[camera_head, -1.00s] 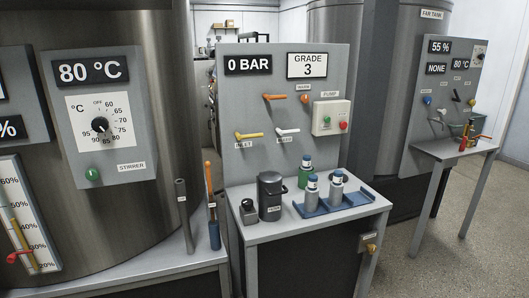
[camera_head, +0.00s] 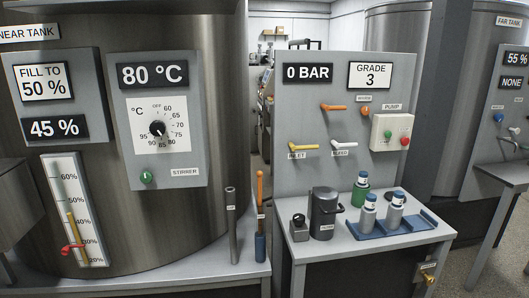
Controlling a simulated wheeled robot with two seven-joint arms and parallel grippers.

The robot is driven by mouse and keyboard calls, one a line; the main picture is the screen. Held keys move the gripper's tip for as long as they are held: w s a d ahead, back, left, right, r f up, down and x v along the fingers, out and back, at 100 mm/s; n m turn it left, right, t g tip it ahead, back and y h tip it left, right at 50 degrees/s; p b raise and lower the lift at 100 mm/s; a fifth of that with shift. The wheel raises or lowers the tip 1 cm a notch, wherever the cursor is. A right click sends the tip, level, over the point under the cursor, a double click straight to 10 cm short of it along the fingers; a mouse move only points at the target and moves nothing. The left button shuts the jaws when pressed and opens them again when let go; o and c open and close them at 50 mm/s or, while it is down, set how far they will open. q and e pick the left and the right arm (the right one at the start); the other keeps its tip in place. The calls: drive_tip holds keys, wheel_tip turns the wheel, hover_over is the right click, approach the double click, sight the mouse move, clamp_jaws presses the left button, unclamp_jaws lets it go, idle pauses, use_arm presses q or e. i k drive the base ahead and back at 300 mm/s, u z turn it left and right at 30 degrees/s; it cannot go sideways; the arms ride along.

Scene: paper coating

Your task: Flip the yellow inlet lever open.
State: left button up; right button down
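The yellow inlet lever (camera_head: 304,147) is on the grey upright panel (camera_head: 290,110) in the middle right of the head view. It lies about level, with its handle reaching right from its pivot, above a label reading INLET. A white lever (camera_head: 344,144) sits to its right and an orange lever (camera_head: 334,107) is above. Neither of my grippers is in view.
The near tank (camera_head: 215,60) fills the left.

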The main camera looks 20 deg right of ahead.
sight(293, 148)
drive_tip(key=u, duration=0.15)
drive_tip(key=i, duration=0.85)
drive_tip(key=z, duration=0.65)
